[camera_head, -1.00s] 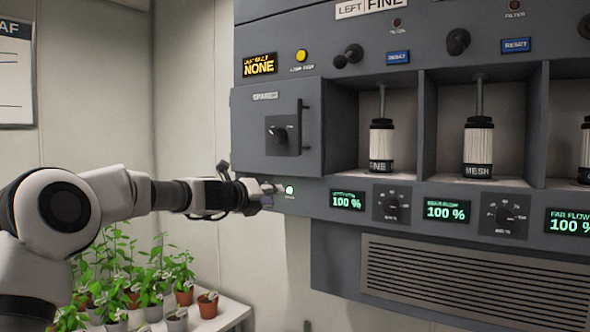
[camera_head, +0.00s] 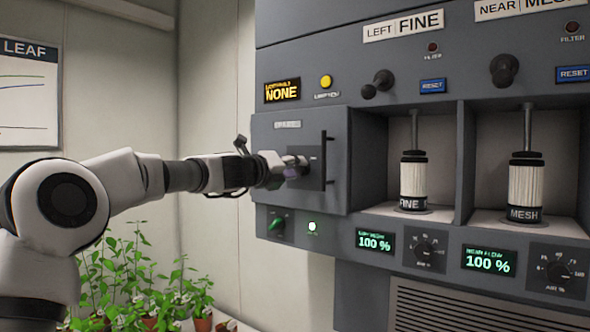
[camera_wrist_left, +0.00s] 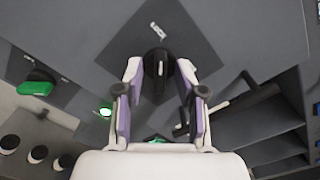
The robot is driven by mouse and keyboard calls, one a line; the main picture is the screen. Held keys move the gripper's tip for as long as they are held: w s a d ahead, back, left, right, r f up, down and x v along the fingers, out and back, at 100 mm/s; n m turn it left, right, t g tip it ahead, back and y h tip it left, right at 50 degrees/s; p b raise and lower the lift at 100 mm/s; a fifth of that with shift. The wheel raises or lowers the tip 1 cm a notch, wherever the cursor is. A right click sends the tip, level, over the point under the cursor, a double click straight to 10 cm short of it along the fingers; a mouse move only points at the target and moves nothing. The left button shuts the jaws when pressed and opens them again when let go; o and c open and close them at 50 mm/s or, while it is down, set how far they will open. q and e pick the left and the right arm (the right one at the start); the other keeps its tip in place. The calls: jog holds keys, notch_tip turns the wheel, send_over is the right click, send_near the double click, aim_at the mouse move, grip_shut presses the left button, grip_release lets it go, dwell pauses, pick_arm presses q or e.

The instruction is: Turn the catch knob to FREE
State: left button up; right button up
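The catch knob (camera_wrist_left: 157,63) is black and sits on a dark square plate (camera_wrist_left: 190,35) with a LOCK label. The knob is on the small grey door (camera_head: 338,188) at the cabinet's left. My left gripper (camera_head: 296,166) is at the door front and hides most of the knob in the head view. In the left wrist view its two purple-lined fingers stand open, one on each side of the knob. Gaps show between the fingers and the knob. I cannot tell which way the knob points. My right gripper is in neither view.
An upright bar handle (camera_head: 324,160) stands out just right of the gripper. Below the door are a green knob (camera_head: 277,225) and a lit green lamp (camera_head: 312,226). Open bays with filter cartridges (camera_head: 413,182) lie to the right. Potted plants (camera_head: 150,290) stand below the arm.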

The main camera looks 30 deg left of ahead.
pick_arm(q)
grip_shut()
jog(key=shift+m, duration=0.4)
jog(key=m, duration=0.3)
jog(key=shift+d+m+b, duration=0.1)
jog(key=shift+m+b, duration=0.2)
jog(key=m+b, duration=0.1)
jog(key=m, duration=0.3)
jog(key=shift+m, duration=0.3)
jog(key=m+b, duration=0.1)
jog(key=m, duration=0.3)
jog(key=shift+d, duration=0.1)
jog(key=m+b, duration=0.1)
jog(key=m, duration=0.4)
jog(key=shift+r, duration=0.1)
